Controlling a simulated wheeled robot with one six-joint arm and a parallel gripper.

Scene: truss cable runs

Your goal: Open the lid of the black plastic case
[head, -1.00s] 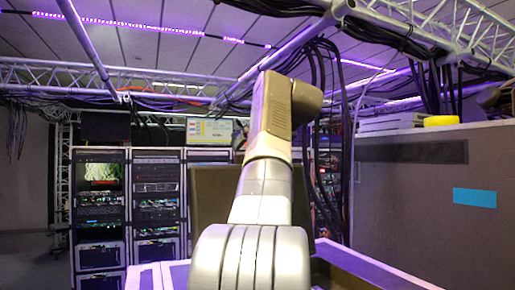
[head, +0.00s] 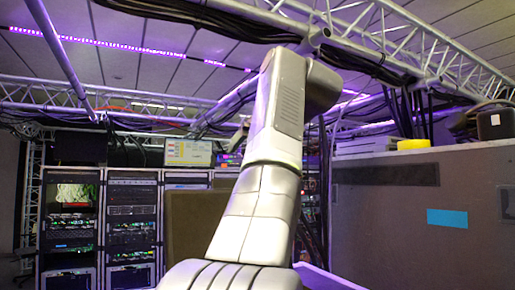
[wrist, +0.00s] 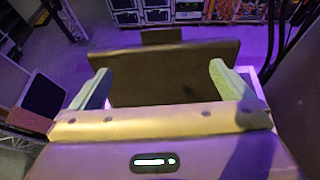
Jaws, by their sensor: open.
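In the wrist view my gripper (wrist: 160,69) is open, with its two pale fingers spread wide and nothing held. A dark brown-black panel (wrist: 172,60), with a short tab on its top edge, spans the space beyond and between the fingers. I cannot tell whether it touches them. In the head view a dark upright panel (head: 186,225) stands behind my arm, partly hidden by it. It may be the case's lid, but I cannot tell for sure. The case body, latch and hinge are not clearly visible. In the head view my arm hides the gripper.
Equipment racks (head: 70,215) stand at the back left. A tall brown wall panel (head: 390,215) with a blue patch (head: 447,218) fills the right; a yellow roll (head: 413,144) sits on top. Trusses and cables (head: 350,55) hang overhead. Open purple-lit floor shows in the wrist view (wrist: 70,50).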

